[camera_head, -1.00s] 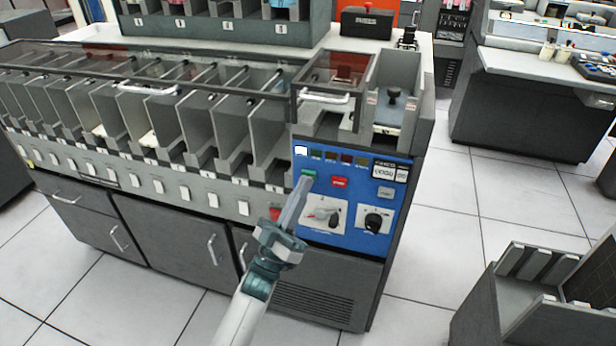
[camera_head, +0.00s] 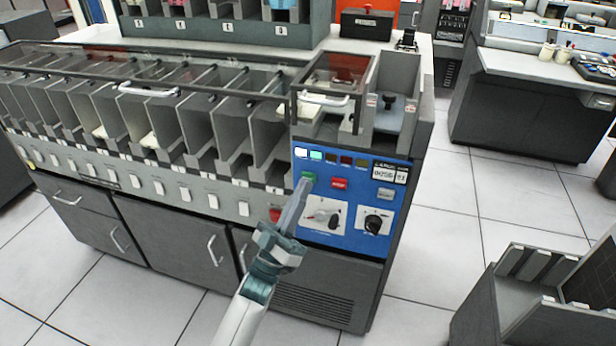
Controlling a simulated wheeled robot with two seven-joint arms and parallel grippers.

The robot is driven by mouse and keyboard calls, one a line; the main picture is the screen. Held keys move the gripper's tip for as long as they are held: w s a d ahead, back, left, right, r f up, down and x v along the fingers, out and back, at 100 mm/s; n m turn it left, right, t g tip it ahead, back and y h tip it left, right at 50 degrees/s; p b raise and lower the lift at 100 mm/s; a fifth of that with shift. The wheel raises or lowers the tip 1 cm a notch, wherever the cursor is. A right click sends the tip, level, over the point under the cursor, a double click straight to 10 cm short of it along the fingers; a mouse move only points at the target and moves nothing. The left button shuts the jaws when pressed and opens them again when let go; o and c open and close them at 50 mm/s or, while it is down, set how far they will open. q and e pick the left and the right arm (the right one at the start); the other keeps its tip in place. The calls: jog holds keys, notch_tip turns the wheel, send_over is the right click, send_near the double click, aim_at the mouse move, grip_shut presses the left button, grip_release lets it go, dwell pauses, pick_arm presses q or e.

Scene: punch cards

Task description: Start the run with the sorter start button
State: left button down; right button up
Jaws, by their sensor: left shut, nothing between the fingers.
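The card sorter (camera_head: 200,210) is a long grey machine with a row of pockets and a blue control panel (camera_head: 335,243) at its right end. The green start button (camera_head: 309,177) is on the panel's upper left, beside a red button (camera_head: 339,184). My left gripper (camera_head: 303,187) is shut and empty, its fingertips at the green button's lower edge, seemingly touching it. A green lamp (camera_head: 316,155) is lit next to a white lit lamp (camera_head: 301,153). The counter (camera_head: 388,173) shows digits. My right gripper is out of view.
A black rotary knob (camera_head: 373,224) and a white switch plate (camera_head: 323,216) sit low on the panel. A larger red button (camera_head: 275,214) is left of the panel, close to my gripper. A grey rack (camera_head: 530,290) stands at lower right, with tiled floor between.

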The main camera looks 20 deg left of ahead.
pick_arm(q)
jog(key=shift+s, duration=0.4)
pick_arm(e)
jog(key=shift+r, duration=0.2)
pick_arm(q)
jog(key=s+p, duration=0.2)
jog(key=s, duration=0.3)
jog(key=shift+a, duration=0.1)
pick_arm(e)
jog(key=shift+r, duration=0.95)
